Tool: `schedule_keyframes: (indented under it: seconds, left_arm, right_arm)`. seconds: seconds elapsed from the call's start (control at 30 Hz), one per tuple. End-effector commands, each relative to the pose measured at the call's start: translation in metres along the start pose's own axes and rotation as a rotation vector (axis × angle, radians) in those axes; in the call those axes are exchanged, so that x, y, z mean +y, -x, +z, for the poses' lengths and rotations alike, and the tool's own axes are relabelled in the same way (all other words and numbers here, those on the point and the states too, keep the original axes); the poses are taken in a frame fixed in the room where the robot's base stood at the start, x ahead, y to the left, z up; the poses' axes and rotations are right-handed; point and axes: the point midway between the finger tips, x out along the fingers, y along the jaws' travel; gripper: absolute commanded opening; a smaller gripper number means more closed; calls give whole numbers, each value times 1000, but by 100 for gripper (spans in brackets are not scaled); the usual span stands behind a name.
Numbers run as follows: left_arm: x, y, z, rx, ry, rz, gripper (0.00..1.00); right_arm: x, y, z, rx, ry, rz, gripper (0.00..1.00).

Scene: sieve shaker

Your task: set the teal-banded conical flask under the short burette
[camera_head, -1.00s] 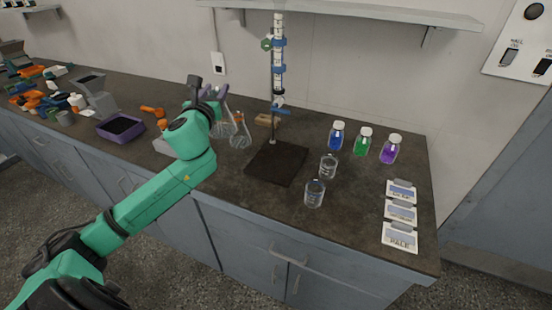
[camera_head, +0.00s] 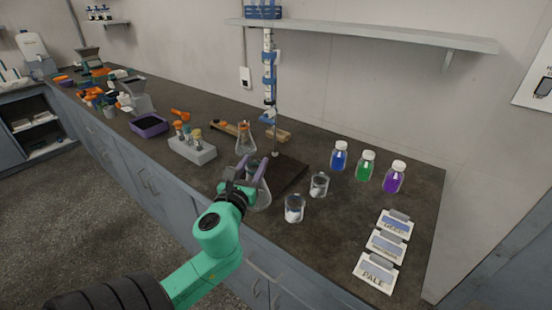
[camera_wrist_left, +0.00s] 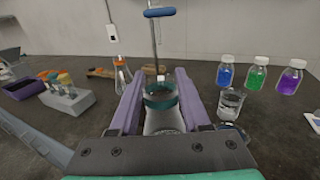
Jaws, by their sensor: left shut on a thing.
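The teal-banded conical flask (camera_head: 261,196) is between the purple fingers of my left gripper (camera_head: 252,168). In the left wrist view the teal band (camera_wrist_left: 161,97) shows upright between both fingers (camera_wrist_left: 160,95). The flask is at the front edge of the dark stand base (camera_head: 288,176); I cannot tell whether it touches anything below. The burette (camera_head: 269,85), a white tube with blue clamps, is on the stand rod, behind and above the flask. Only one burette is in view. My right gripper is not in view.
An orange-banded flask (camera_head: 245,140) stands left of the stand. Two beakers (camera_head: 319,185) (camera_head: 294,208) stand right of my gripper. Blue, green and purple bottles (camera_head: 365,165) are farther right. A grey rack (camera_head: 192,150) stands left.

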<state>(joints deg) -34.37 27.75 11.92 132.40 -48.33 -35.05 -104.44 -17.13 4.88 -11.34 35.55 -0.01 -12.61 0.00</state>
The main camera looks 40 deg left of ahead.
Motion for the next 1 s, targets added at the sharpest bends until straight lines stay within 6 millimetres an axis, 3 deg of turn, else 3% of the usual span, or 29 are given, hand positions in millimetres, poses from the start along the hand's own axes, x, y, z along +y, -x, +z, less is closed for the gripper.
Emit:
schedule_keyframes:
  seconds: [0.17,0.4,0.5,0.73,0.9,1.0]
  left_arm:
    - [0,-46,5,-5,2,1,0]
    - [0,-116,4,-3,3,2,0]
    - [0,-135,2,-1,4,1,0]
    - [-1,-155,0,0,2,-1,0]
    - [-1,-154,-28,2,6,0,0]
    - [-1,-154,-36,1,4,-1,0]
  right_arm:
    - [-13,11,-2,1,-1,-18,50]
    - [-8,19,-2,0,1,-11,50]
    - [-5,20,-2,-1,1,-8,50]
    - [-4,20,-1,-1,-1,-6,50]
    - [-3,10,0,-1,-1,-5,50]
    - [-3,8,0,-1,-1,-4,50]
